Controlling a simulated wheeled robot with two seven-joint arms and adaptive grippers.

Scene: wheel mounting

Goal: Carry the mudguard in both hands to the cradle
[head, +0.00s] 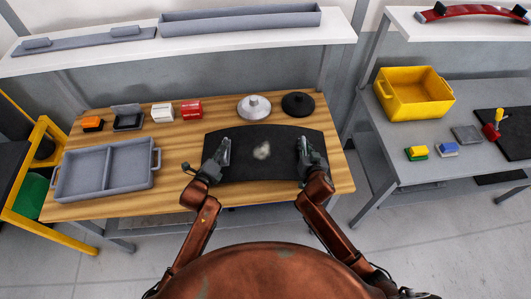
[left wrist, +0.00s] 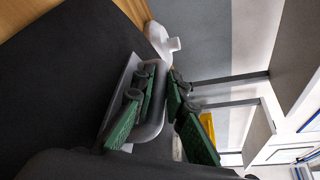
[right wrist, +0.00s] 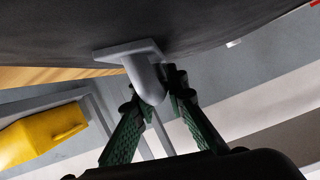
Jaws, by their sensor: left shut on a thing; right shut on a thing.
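The mudguard, a wide dark curved panel with a pale worn patch (head: 240,165), spans between my two hands over the front of the wooden table. My left gripper (head: 222,150) is shut on a grey handle at its left end; the left wrist view shows the green fingers around that handle (left wrist: 152,120). My right gripper (head: 304,150) is shut on the grey handle (right wrist: 140,60) at the right end. I cannot tell the panel's height above the table. A grey plate with two raised blocks (head: 85,40) on the back shelf may be the cradle; I cannot be sure.
A long grey tray (head: 240,22) is on the shelf. A two-part grey bin (head: 104,172), small boxes (head: 190,109) and two round lidlike parts (head: 254,107) are on the wooden table (head: 340,170). A yellow bin (head: 413,95) stands on the right bench; a red curved part (head: 472,11) lies above.

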